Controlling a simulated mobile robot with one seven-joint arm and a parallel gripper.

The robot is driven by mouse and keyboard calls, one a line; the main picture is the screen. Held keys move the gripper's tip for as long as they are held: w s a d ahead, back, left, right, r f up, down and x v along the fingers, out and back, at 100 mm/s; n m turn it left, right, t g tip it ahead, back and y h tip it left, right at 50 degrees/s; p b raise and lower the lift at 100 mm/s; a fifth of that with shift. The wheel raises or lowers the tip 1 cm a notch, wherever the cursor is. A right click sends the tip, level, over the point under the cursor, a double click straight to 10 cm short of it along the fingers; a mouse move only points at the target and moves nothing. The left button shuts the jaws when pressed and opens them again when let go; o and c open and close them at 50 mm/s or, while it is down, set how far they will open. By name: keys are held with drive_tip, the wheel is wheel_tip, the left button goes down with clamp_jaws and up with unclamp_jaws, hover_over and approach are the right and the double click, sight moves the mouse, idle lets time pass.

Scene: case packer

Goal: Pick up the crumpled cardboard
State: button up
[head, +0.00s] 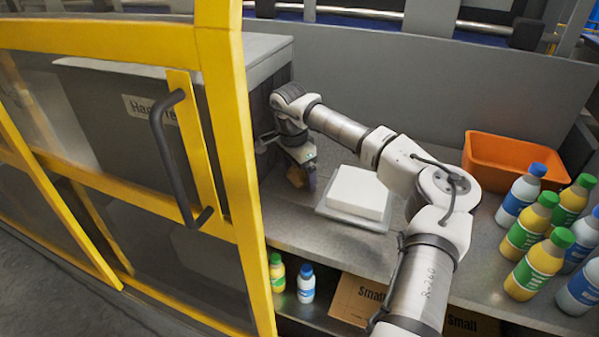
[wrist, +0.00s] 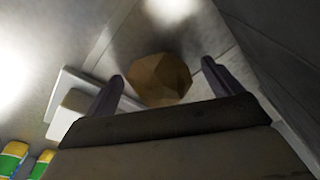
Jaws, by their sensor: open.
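The crumpled cardboard (wrist: 160,80) is a brown, faceted ball on the grey metal surface in the wrist view. It lies just ahead of and between my two dark fingers, with a gap showing on each side. In the head view, the cardboard (head: 295,177) is a small brown patch, partly hidden by my gripper (head: 307,178). My gripper points down beside the grey machine wall. In the wrist view my gripper (wrist: 161,72) is open, with its fingers spread wide around the near side of the cardboard. I cannot tell whether either finger touches it.
A white block on a grey plate (head: 338,214) stands close to the right of my gripper. Farther right are an orange bin (head: 505,160) and several bottles (head: 535,265). A yellow-framed door (head: 238,150) stands at the left. Small boxes (head: 357,300) and two bottles sit on the lower shelf.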

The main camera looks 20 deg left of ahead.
drive_tip(key=shift+c, duration=0.4)
drive_tip(key=c, duration=1)
drive_tip(key=shift+o, duration=0.2)
drive_tip(key=shift+r, duration=0.15)
